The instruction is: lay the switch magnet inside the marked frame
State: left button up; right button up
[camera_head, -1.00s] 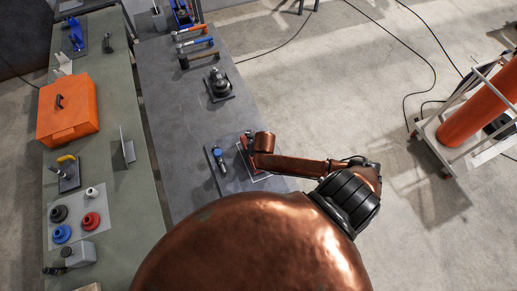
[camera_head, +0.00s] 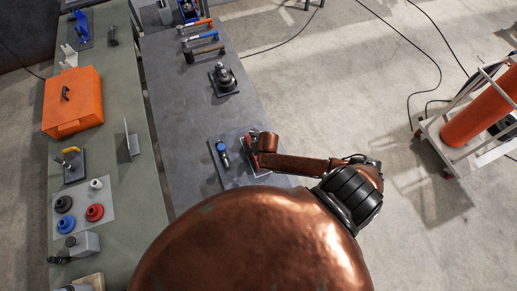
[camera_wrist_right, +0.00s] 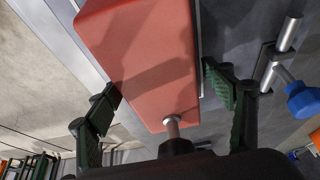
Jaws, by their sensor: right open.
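The switch magnet, a red block (camera_wrist_right: 150,55) with a metal stem and black knob, fills the middle of the right wrist view. My right gripper (camera_wrist_right: 168,98) is open, with one dark green finger on each side of the block's stem end. I cannot tell whether the fingers touch it. In the head view my right gripper (camera_head: 253,141) is small and partly hidden by its own arm over the dark table. A thin pale outline of the marked frame (camera_head: 243,158) shows beside it. The block covers much of the frame, so its exact fit is unclear. My left gripper is out of view.
A blue-handled clamp (camera_head: 221,148) on a dark plate sits just left of the frame; its blue knob (camera_wrist_right: 302,101) shows in the wrist view.

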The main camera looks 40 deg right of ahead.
jog(key=v, duration=1.2)
jog(key=shift+r, duration=0.15)
